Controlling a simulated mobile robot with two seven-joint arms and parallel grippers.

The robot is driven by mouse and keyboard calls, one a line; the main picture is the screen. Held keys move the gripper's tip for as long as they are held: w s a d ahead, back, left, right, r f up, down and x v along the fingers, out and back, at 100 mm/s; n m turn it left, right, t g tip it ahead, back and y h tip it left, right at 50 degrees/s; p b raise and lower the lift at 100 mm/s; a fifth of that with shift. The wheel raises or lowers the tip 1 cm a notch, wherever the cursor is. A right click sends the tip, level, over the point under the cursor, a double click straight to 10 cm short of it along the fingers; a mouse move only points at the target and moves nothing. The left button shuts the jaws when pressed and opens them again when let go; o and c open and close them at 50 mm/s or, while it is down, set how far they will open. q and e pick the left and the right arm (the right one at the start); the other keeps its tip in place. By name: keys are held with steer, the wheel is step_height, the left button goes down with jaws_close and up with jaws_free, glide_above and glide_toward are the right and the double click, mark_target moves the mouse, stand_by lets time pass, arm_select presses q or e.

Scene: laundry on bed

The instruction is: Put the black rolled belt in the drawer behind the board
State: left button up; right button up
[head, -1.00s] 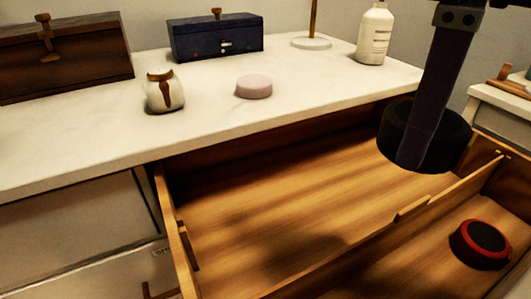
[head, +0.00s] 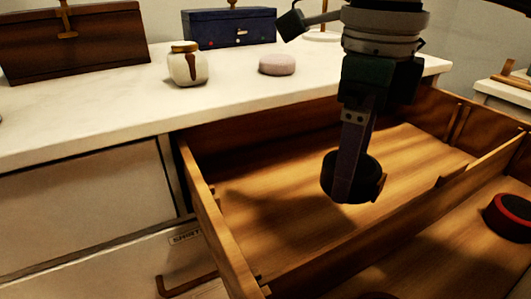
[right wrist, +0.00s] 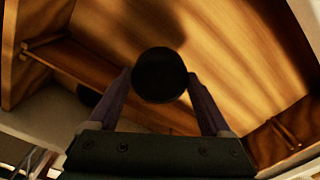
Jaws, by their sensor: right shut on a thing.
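The black rolled belt (head: 372,178) is between the fingers of my right gripper (head: 352,188), which is shut on it. In the head view it shows over the compartment behind the board (head: 490,160) in the open wooden drawer (head: 212,222). A shadow lies on the drawer floor left of it, and it seems held above the floor; the exact height is hard to tell. In the right wrist view the dark round belt (right wrist: 160,75) sits between the two fingertips. My left gripper is not in view.
A red and black round item (head: 508,217) lies in the front compartment. On the white top are a jar (head: 187,68), a pink disc (head: 277,65), a blue box (head: 228,28) and a brown chest (head: 75,42). The floor behind the board is otherwise clear.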

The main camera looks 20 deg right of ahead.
steer(key=shift+f+b, duration=0.65)
steer(key=shift+f, duration=2.65)
steer(key=shift+f, duration=0.1)
steer(key=o, duration=1.3)
steer(key=shift+r, duration=0.55)
step_height(320, 180, up, 10)
steer(key=p, duration=0.2)
steer(key=shift+p, duration=0.4)
steer(key=shift+a+r, duration=0.1)
steer(key=shift+r, duration=0.5)
